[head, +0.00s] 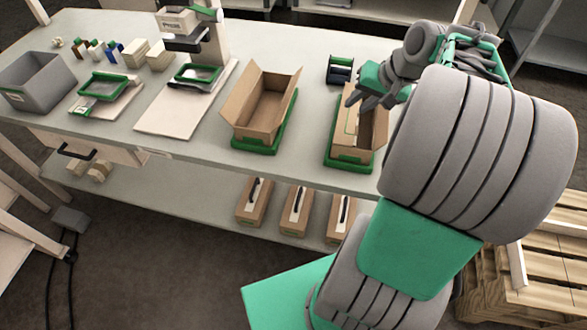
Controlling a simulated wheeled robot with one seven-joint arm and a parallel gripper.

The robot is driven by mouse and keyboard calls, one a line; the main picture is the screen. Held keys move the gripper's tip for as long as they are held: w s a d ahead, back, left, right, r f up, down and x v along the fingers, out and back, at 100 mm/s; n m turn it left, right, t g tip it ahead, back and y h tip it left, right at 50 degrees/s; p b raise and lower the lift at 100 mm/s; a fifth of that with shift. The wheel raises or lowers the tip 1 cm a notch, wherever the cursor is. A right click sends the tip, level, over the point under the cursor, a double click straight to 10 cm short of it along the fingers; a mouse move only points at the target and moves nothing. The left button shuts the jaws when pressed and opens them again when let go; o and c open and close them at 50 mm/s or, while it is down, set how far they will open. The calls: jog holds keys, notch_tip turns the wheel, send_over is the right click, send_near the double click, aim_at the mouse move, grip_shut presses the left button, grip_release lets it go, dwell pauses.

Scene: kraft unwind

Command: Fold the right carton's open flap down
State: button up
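The right carton (372,140) is a brown box in a green holder (349,161) near the front edge of the table, right of centre. Its left side panel shows upright, with a pale line along it; my gripper and arm hide its far end and part of its top, so I cannot tell exactly how its flap stands. My gripper (361,101), with dark fingers, is over the far left part of this carton. I cannot tell whether it touches the flap, and the gap between the fingers is too small to judge.
The left carton (262,108) stands in its own green holder with flaps spread. A small dark bin (340,70) is behind the right carton. A white board (180,118) and press lie further left. Closed cartons (296,215) stand on the shelf below. A pallet is at right.

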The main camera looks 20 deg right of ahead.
jog(key=s+a+f+n, duration=0.1)
jog(key=s+a+n, duration=0.1)
jog(key=a, duration=0.5)
jog(key=s+a+f+n+g+h, duration=0.1)
jog(key=s+a+f+n, duration=0.1)
jog(key=s+a, duration=0.3)
jog(key=s+a+f+n+g, duration=0.1)
jog(key=s+a+n, duration=0.1)
jog(key=a, duration=0.7)
jog(key=shift+s+f+h, duration=0.3)
jog(key=shift+s+h, duration=0.1)
jog(key=shift+s, duration=0.25)
